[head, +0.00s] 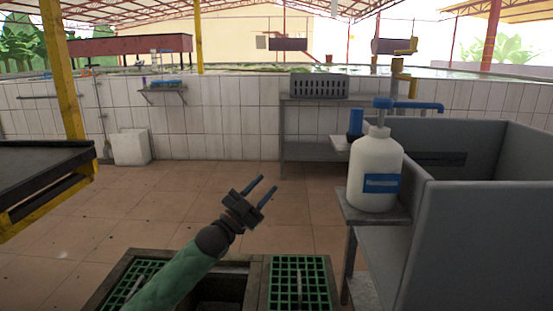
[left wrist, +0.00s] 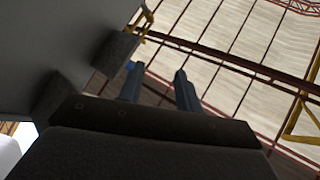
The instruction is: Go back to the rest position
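My left gripper (head: 262,188) is in the middle of the head view, at the end of a green-sleeved arm that comes in from the lower left. Its two blue-grey fingers are apart with nothing between them. It is over the tiled floor, above and beyond the green grates. In the left wrist view the two fingers (left wrist: 158,82) also stand apart and empty, with the roof behind them. My right gripper is in neither view. No hanging stems can be made out near the gripper.
A white pump bottle (head: 374,172) with a blue label stands on a small shelf by a grey basin (head: 490,230) at right. A green grate (head: 300,283) lies at the bottom. A dark table (head: 40,165) is at left. The tiled floor (head: 180,205) between is clear.

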